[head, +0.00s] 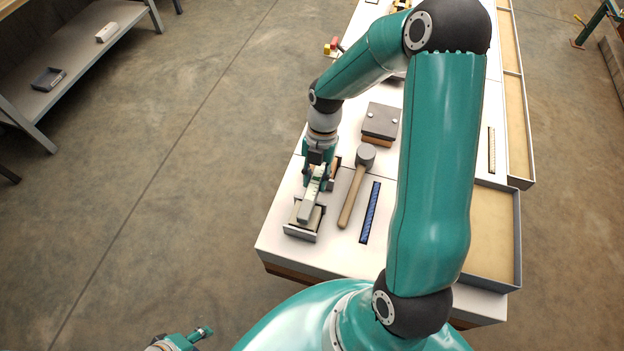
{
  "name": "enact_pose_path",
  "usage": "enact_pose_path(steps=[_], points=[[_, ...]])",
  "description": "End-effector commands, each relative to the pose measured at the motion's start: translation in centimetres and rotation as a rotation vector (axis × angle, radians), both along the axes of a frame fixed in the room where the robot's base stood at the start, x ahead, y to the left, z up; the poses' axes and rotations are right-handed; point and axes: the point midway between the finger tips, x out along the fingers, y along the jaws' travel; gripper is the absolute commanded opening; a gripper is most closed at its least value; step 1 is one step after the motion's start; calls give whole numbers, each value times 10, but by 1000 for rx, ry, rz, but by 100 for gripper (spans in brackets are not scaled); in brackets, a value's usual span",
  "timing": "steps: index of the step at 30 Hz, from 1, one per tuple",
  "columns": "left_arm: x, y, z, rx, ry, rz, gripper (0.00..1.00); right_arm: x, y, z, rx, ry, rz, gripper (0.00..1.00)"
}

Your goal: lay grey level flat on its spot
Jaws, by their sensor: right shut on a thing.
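The grey level (309,204) is a pale bar near the front left of the white table. My right gripper (318,176) points down and is shut on its far part.
A mallet (357,187) with a grey head and wooden handle lies between the level and the blue strip. A grey-topped block (380,121) stands behind it. A shallow tray (518,240) is on the right. My right arm hides the table's middle.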

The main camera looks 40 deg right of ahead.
Motion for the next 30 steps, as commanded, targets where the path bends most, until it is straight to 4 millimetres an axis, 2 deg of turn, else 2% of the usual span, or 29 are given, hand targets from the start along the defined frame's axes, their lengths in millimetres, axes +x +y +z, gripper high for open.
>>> enact_pose_path(steps=[11, 12, 16, 26, 30], points=[[0, 0, -8, 0, 0, 0, 48, 0, 0, -8, 0, 0, -1, 0], [0, 0, -7, 0, 0, 0, 48, 0, 0, -7, 0, 0, -1, 32], [0, 0, -7, 0, 0, 0, 48, 0, 0, -7, 0, 0, -1, 53], [0, 0, -5, 0, 0, 0, 48, 0, 0, -5, 0, 0, -1, 54], [0, 0, 4, 0, 0, 0, 48, 0, 0, 4, 0, 0, -1, 54]])
